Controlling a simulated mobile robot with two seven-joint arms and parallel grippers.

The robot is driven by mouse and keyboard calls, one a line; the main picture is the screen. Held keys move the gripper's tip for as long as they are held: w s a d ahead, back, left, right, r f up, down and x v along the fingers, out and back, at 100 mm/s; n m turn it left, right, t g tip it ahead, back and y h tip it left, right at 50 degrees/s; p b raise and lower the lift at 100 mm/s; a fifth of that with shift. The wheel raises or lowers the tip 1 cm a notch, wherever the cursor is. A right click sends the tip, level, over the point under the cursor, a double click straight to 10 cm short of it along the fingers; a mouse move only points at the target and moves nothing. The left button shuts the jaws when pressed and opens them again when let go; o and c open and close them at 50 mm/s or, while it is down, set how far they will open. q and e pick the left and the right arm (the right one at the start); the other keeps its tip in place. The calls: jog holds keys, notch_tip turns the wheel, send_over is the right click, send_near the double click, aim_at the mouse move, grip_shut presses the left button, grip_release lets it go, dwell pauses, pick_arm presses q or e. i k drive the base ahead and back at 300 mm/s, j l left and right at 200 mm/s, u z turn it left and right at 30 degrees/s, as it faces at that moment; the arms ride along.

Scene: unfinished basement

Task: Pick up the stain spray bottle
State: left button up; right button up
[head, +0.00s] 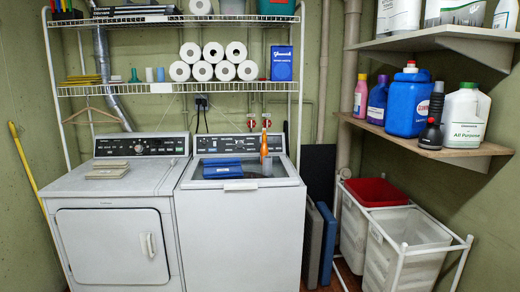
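A slim orange bottle with a narrow top (264,146) stands upright on the top of the right-hand washer (238,230), near its control panel. It may be the stain spray bottle, but its label is too small to read. A small black bottle (431,136) stands at the front of the lower right wall shelf and is another dark-capped container.
A blue folded item (222,168) lies on the washer left of the orange bottle. A white dryer (110,235) stands to the left. The right shelf (425,147) holds several jugs and bottles. A wheeled hamper frame (400,245) stands on the floor at right.

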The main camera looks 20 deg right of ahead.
aim_at(264, 151)
jog(key=i+l+u, duration=0.1)
jog(key=i+l, duration=0.2)
jog(key=i+l+u, duration=0.1)
jog(key=i+l, duration=0.2)
jog(key=l, duration=0.2)
jog(key=i+l, duration=0.3)
jog(key=l, duration=0.15)
jog(key=i+l+u, duration=0.15)
jog(key=i+l, duration=0.15)
jog(key=l, duration=0.15)
